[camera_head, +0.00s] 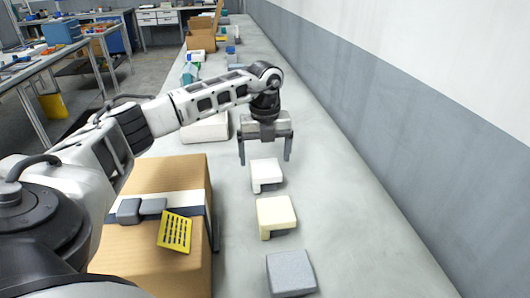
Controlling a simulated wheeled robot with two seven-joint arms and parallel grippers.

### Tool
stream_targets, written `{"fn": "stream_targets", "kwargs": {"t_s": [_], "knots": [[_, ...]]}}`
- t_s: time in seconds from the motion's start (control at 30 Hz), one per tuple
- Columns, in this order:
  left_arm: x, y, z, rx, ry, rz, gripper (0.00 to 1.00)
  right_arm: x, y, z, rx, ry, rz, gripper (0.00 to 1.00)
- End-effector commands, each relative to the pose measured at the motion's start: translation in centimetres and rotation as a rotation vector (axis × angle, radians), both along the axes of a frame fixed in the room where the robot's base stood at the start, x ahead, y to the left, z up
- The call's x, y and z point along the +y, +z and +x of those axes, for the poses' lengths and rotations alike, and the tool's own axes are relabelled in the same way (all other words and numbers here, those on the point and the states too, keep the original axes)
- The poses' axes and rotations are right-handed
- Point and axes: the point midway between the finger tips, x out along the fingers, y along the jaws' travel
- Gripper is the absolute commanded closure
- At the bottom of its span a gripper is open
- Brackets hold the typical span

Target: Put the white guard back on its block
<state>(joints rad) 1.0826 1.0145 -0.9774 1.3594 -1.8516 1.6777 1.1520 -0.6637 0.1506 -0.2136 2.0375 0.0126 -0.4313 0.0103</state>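The white guard (268,171) lies on the long grey bench, a small bent cover with a flat top. A cream piece of similar shape (277,212) sits nearer to me, and a plain grey block (290,273) is nearest. I cannot tell which block belongs to the guard. My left gripper (265,159) points down just behind the white guard as I see it, fingers spread wide, with nothing between them. I cannot tell its exact height. My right gripper is out of view.
A cardboard box (130,270) with a yellow slotted label (175,232) stands left of the pieces. A white box (205,130) lies behind it. Boxes and small items fill the far bench. The bench is clear toward the right wall (400,120).

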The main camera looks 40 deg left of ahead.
Motion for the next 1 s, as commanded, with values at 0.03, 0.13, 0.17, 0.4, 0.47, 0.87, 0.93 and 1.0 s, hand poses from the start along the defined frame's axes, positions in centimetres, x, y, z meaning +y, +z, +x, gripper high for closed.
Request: {"fn": "stream_targets", "kwargs": {"t_s": [0.03, 0.13, 0.17, 0.4, 0.47, 0.87, 0.93, 1.0], "knots": [[0.0, 0.0, 0.0, 0.0, 0.0, 0.0, 0.11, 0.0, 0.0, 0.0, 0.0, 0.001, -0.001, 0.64], [0.0, 0.0, 0.0, 0.0, 0.0, 0.0, 0.11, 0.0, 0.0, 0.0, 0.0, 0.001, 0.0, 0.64], [0.0, 0.0, 0.0, 0.0, 0.0, 0.0, 0.11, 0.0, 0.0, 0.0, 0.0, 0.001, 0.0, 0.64], [0.0, 1.9, 0.1, -0.004, 0.0, -0.001, 0.11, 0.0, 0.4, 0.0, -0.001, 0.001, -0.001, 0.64], [0.0, 2.9, 0.1, -0.007, -0.001, -0.001, 0.11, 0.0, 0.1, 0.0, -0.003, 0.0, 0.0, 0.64], [-0.1, 11.3, 0.1, -0.004, -0.001, -0.001, 0.11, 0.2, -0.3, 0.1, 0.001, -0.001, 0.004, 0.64], [0.0, 12.2, 0.1, -0.003, 0.0, -0.001, 0.11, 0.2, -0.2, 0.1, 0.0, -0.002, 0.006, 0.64], [0.0, 12.7, 0.1, -0.002, 0.0, 0.0, 0.11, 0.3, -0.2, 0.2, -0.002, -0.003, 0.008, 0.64]]}}
